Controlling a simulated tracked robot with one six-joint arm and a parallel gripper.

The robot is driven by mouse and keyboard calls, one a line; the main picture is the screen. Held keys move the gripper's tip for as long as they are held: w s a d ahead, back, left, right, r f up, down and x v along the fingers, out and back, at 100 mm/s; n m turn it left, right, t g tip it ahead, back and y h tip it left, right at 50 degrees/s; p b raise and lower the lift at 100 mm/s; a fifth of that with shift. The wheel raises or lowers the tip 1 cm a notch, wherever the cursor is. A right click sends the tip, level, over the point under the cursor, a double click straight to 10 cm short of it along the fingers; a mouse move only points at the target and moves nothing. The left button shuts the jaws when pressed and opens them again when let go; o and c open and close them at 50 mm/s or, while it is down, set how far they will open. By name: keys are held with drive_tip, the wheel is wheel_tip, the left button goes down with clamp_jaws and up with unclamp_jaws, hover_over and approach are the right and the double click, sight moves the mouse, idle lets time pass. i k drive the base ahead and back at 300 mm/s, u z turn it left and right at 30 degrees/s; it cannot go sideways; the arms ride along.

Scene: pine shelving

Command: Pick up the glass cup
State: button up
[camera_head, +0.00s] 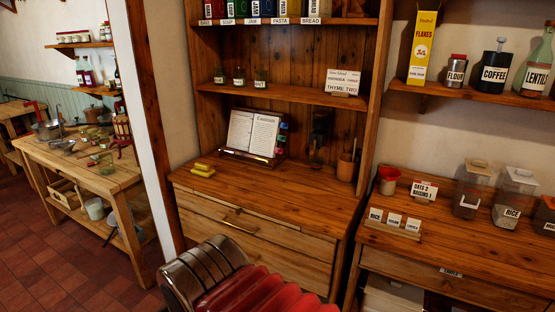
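No single thing is clearly the glass cup. A greenish glass vessel (105,163) stands on the wooden table at the left, near its right end. A pale see-through vessel (94,208) sits on that table's lower shelf; whether it is glass or a cup I cannot tell. Several small labelled glass jars, one of them at the right of the row (260,79), stand on the middle shelf of the pine unit.
The left table (70,172) also holds pots and tools. The pine cabinet top (265,200) bears an open book (253,132), yellow blocks (203,170) and a utensil pot (346,167). Labelled containers (515,195) stand at the right. Red tiled floor (40,265) is clear at lower left.

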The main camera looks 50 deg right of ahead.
sight(317, 164)
drive_tip(key=z, duration=0.3)
drive_tip(key=i, duration=0.75)
drive_tip(key=z, duration=0.5)
drive_tip(key=i, duration=0.85)
drive_tip(key=z, duration=0.15)
